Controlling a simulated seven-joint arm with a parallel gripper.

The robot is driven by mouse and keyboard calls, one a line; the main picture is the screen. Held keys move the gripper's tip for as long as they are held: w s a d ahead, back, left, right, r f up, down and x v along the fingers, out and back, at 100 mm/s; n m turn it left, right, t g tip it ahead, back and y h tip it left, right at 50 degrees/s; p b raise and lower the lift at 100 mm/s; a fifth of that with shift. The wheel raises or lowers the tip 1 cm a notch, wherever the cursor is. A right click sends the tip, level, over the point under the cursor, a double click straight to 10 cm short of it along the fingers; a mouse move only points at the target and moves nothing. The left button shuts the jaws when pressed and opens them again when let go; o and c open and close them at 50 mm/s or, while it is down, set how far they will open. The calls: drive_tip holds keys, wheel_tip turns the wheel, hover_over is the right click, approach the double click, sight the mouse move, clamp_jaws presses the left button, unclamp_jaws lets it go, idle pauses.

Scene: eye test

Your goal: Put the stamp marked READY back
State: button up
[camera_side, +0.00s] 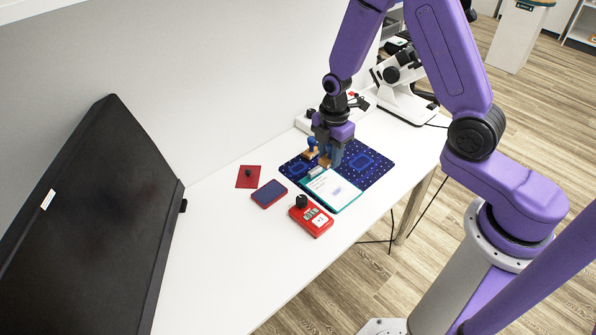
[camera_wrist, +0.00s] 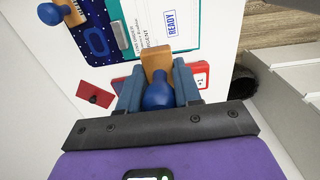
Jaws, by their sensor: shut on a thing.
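My gripper (camera_side: 329,154) is shut on a stamp with a wooden block (camera_wrist: 155,61) and a rounded blue handle (camera_wrist: 158,94). In the side view the held stamp is mostly hidden by the fingers, near the clipboard's clip (camera_side: 316,172); its height is hard to judge. A second stamp (camera_side: 311,147) with a blue knob and wooden base stands on the navy patterned mat (camera_side: 378,163), left of my gripper; it also shows in the wrist view (camera_wrist: 62,12). The paper (camera_side: 333,188) on the teal clipboard carries a blue boxed READY print (camera_wrist: 171,22).
A dark blue ink pad (camera_side: 269,193), a red square with a black knob (camera_side: 248,176) and a red device with a black knob (camera_side: 314,218) lie left of and in front of the mat. A white microscope (camera_side: 405,95) stands behind. The table's left part is clear, beside a black screen (camera_side: 95,210).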

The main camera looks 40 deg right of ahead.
drive_tip(key=shift+w+a+r, duration=0.3)
drive_tip(key=shift+w+r, duration=0.05)
drive_tip(key=shift+r, duration=0.25)
drive_tip(key=shift+w+a+r, duration=0.1)
drive_tip(key=shift+w+r, duration=0.05)
drive_tip(key=shift+w, duration=0.15)
drive_tip(key=w+f, duration=0.4)
drive_tip(key=w, duration=0.4)
hover_over(286, 169)
drive_tip(key=s, duration=0.1)
wheel_tip(286, 169, down, 4)
drive_tip(key=shift+s+f, duration=0.1)
drive_tip(key=shift+f, duration=0.15)
drive_tip(key=shift+w+f, duration=0.45)
drive_tip(key=shift+f, duration=1.65)
drive_tip(key=shift+f, duration=0.15)
drive_tip(key=o, duration=0.8)
drive_tip(key=shift+o, duration=0.2)
